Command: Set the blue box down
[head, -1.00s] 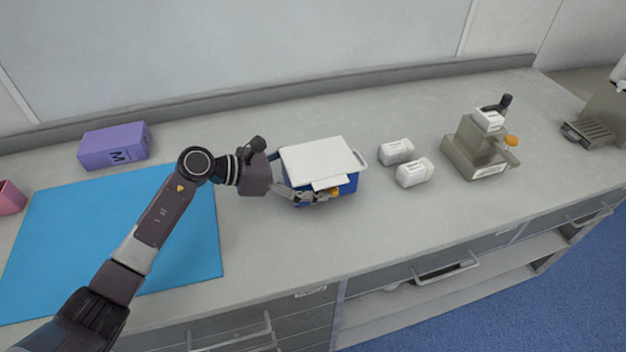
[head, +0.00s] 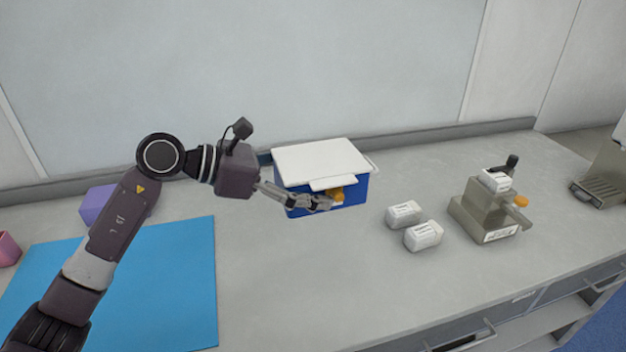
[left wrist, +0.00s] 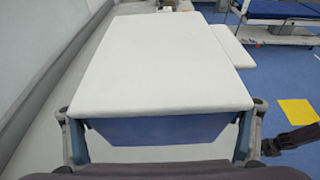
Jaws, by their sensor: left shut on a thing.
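The blue box (head: 325,193) with a white lid (head: 318,160) is in the head view, right of my left arm, near the back of the counter. Its lid is closed and an orange latch shows on its front. My left gripper (head: 297,200) is shut on the box. The box appears raised above the counter, roughly level. In the left wrist view the white lid (left wrist: 165,60) fills the middle, with the blue side (left wrist: 160,130) below it between the two fingers (left wrist: 160,145).
A blue mat (head: 150,280) lies at left, with a purple box (head: 100,203) partly behind my arm and a pink cup (head: 8,250). Two white packages (head: 423,236) and a grey device (head: 487,210) stand to the right. The counter (head: 310,290) in front is clear.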

